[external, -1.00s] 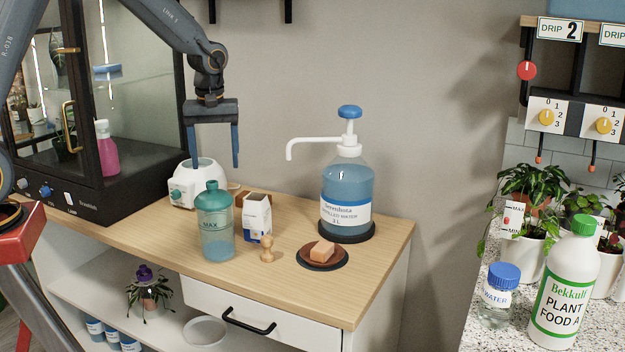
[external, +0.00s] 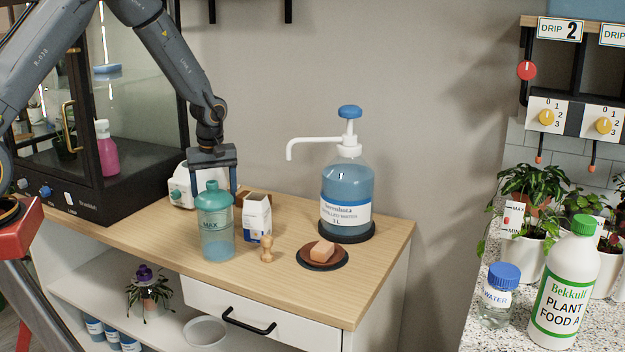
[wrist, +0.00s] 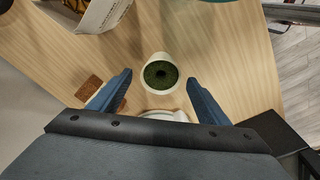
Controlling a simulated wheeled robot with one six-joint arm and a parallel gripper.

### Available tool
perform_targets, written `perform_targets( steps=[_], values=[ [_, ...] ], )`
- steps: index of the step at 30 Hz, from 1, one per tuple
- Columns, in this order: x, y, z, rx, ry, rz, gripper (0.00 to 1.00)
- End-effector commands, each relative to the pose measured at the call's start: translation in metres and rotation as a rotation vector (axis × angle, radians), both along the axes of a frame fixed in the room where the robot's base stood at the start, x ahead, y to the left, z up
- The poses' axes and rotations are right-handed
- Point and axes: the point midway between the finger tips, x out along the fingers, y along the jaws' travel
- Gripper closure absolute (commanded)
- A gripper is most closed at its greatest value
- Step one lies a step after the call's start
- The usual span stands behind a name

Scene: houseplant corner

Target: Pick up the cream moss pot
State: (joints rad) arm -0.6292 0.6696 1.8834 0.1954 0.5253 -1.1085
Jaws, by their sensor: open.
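The cream moss pot (wrist: 147,71) shows in the wrist view as a round pale rim around green moss with a dark centre. It stands on the wooden top, between and just beyond my two fingertips. My gripper (wrist: 160,78) is open and empty above it, with a finger to each side; no contact shows. In the external view my gripper (external: 212,188) points down behind the teal MAX bottle (external: 215,228), and the pot is hidden there.
A white appliance (external: 180,187) stands behind. A brown block (wrist: 89,88) lies near the left finger. A wooden stamp (external: 266,249) and large pump bottle (external: 346,200) are further right.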

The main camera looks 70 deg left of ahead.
Motion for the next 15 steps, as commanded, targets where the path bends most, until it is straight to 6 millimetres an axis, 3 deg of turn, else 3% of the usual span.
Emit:
perform_targets(
  steps=[9, 15],
  values=[
    [-0.002, 0.002, -0.036, -0.001, 0.002, -0.001, 0.3],
    [-0.001, 0.003, -0.047, 0.0, 0.0, -0.002, 0.3]
  ],
)
